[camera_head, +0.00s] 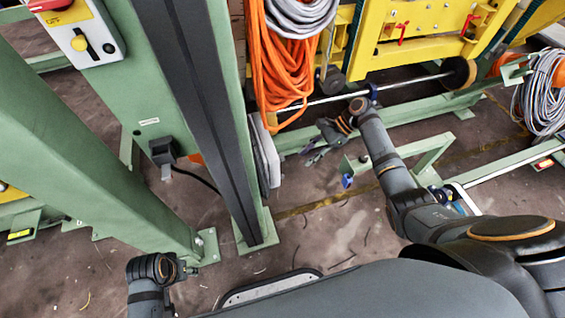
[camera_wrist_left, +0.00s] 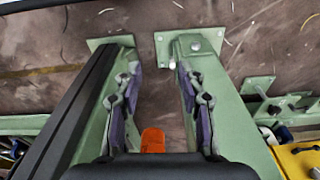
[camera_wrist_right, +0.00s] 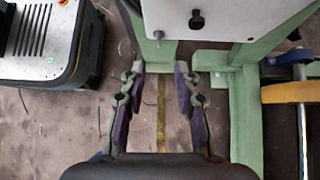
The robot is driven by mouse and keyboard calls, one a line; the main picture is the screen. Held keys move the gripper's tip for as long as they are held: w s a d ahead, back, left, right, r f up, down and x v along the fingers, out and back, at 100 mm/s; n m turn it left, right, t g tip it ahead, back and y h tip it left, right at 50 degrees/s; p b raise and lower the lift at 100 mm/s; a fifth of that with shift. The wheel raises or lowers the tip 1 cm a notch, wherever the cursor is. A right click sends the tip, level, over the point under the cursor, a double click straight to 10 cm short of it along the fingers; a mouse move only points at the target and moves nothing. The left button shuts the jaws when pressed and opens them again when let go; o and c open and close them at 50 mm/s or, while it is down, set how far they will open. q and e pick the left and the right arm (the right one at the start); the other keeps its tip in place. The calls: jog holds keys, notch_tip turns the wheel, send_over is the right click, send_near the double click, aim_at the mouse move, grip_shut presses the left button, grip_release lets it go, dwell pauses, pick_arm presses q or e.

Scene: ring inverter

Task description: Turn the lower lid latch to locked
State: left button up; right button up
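Two red handles that look like lid latches sit on the yellow machine in the head view, one at the left (camera_head: 402,32) and one at the right (camera_head: 470,22). I cannot tell which is the lower latch or how either is set. My right gripper (camera_head: 318,152) is below the yellow machine, apart from both handles. In the right wrist view its fingers (camera_wrist_right: 159,72) are spread with floor between them. My left gripper (camera_head: 190,268) is low at the left, by the foot of a green post. Its fingers (camera_wrist_left: 156,78) are open and empty in the left wrist view.
A green column (camera_head: 185,90) stands between my arms. Orange cable (camera_head: 275,70) and grey cable (camera_head: 542,85) hang near the machine. A metal shaft (camera_head: 415,84) runs below it.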

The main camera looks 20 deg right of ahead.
pick_arm(q)
jog(key=d+b, duration=0.1)
jog(key=b, duration=0.1)
jog(key=d+t+b, duration=0.1)
jog(key=shift+f+t+h+b, duration=0.25)
jog(key=shift+t+h+b, duration=0.05)
jog(key=shift+h+b, duration=0.1)
pick_arm(e)
jog(key=x, duration=1)
jog(key=shift+a+f, duration=0.15)
jog(key=shift+s, duration=0.1)
grip_shut()
